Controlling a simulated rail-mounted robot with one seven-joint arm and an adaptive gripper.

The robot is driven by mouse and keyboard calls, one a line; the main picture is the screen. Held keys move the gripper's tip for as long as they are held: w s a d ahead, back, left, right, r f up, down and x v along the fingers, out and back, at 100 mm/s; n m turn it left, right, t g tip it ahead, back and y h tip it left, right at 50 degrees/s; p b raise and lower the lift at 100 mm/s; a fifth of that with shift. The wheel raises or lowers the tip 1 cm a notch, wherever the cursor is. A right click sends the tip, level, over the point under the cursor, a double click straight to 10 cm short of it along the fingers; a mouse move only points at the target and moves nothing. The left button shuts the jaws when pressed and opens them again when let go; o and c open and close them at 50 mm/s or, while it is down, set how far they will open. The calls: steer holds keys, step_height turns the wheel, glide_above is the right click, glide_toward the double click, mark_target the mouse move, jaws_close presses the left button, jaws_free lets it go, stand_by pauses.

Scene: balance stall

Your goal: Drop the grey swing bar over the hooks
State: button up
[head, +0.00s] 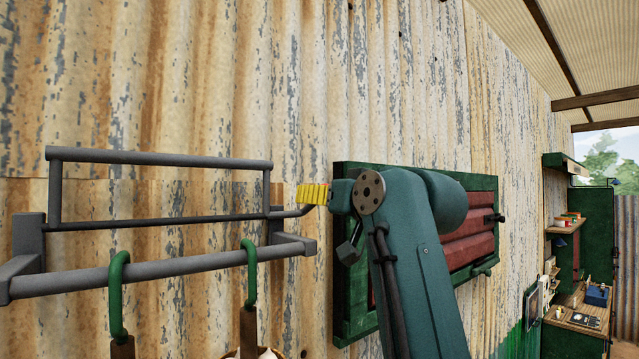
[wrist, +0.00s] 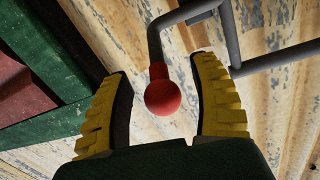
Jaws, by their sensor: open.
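The grey swing bar (head: 160,158) stands raised above the grey rail (head: 180,267), as a frame against the wall. A bent crank rod runs from its right end to a red ball knob (wrist: 163,98). Two green hooks hang over the rail, one at the left (head: 118,290) and one further right (head: 250,268). My gripper (head: 314,194) is at the crank's end. In the wrist view my gripper (wrist: 163,72) is open, with its yellow fingers on either side of the knob and gaps between. The knob is hidden by the fingers in the head view.
A green-framed panel with red slats (head: 476,240) is on the wall behind my arm. Shelves (head: 568,228) and a workbench (head: 580,308) with small objects stand far right. The corrugated wall (head: 200,80) is close behind the bar. Space above the bar is clear.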

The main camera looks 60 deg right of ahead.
steer(key=shift+w+d, duration=0.25)
steer(key=shift+w, duration=0.1)
jaws_close()
steer(key=shift+f, duration=0.1)
